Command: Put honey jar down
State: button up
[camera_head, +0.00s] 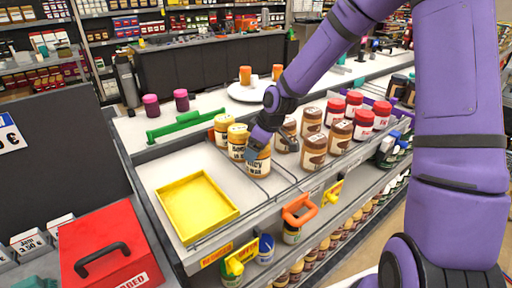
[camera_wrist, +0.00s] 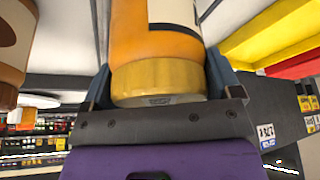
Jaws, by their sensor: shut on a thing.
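The honey jar (camera_head: 258,163) has an orange-yellow body and a pale label. In the wrist view the jar (camera_wrist: 160,45) shows its yellow lid between the two fingers. My gripper (camera_head: 258,146) is shut on it from above, at the lid end; it also shows in the wrist view (camera_wrist: 158,85). The jar looks upright, over the white shelf top (camera_head: 172,170), in front of two similar yellow-lidded jars (camera_head: 238,141). Whether its base touches the shelf I cannot tell.
A yellow tray (camera_head: 195,207) lies left of the held jar. Brown-lidded jars (camera_head: 314,152) and red-lidded jars (camera_head: 363,125) stand close on the right. Thin wire dividers (camera_head: 285,170) run along the shelf. A green handle-like piece (camera_head: 185,124) lies behind. A red box (camera_head: 108,250) stands front left.

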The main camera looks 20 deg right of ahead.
jog(key=shift+f, duration=0.1)
jog(key=o, duration=1)
jog(key=shift+o, duration=0.2)
jog(key=v, duration=1.2)
jog(key=shift+s, duration=0.15)
jog(key=s+d+r+m+t+h, duration=0.1)
jog(key=s+r+m, duration=0.4)
jog(key=s, duration=0.9)
jog(key=s+d+r+m+t+h, duration=0.1)
jog(key=s+d+r+m+h, duration=0.1)
jog(key=s+r, duration=0.7)
jog(key=s+d+m, duration=0.1)
jog(key=s+m, duration=0.1)
jog(key=s, duration=0.3)
jog(key=shift+d+r+m, duration=0.25)
jog(key=shift+r+m, duration=0.1)
jog(key=shift+m, duration=0.05)
